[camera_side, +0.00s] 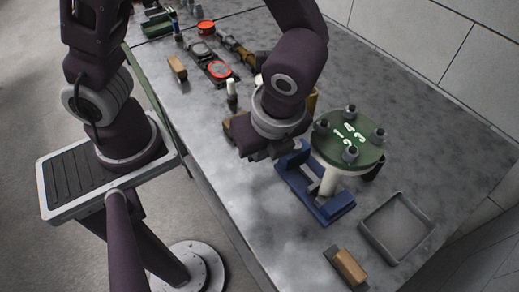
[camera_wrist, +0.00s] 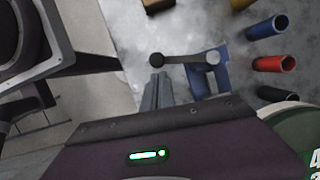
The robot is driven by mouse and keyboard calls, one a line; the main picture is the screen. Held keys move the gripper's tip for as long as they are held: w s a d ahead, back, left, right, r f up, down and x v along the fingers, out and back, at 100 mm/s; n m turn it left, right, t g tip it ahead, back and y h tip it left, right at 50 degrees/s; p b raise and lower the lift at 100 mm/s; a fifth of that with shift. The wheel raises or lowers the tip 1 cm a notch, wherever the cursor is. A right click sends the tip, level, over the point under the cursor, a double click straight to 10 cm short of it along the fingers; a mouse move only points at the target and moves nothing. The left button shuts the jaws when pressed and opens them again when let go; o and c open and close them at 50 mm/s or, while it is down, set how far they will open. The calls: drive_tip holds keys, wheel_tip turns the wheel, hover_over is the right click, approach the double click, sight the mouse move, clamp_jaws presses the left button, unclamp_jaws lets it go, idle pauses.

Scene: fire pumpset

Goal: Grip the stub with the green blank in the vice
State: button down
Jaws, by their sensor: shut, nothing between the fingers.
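The blue vice (camera_side: 338,208) sits on the grey bench in the side view, and part of it shows in the wrist view (camera_wrist: 222,72). In the wrist view the vice handle (camera_wrist: 185,59) is a grey bar with a dark ball end. My gripper (camera_wrist: 157,76) is shut and empty, its fingertips close to that ball. The side view hides the fingertips.
An empty grey tray (camera_side: 365,236) and a wooden-backed brush (camera_side: 348,268) lie at the near right. Fittings, including a red-ringed one (camera_side: 218,70), line the bench's far end.

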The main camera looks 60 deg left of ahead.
drive_tip(key=shift+a+f, duration=0.2)
drive_tip(key=shift+f, duration=0.35)
drive_tip(key=shift+a+m+t, duration=0.4)
drive_tip(key=shift+a+m, duration=0.85)
drive_tip(key=shift+m, duration=0.15)
drive_tip(key=shift+w+a+m, duration=0.2)
drive_tip(key=shift+a+m, duration=0.4)
drive_tip(key=shift+m, duration=0.1)
drive_tip(key=shift+w+a, duration=0.25)
drive_tip(key=shift+a, duration=0.35)
drive_tip(key=shift+w+a, duration=0.25)
drive_tip(key=shift+a, duration=0.35)
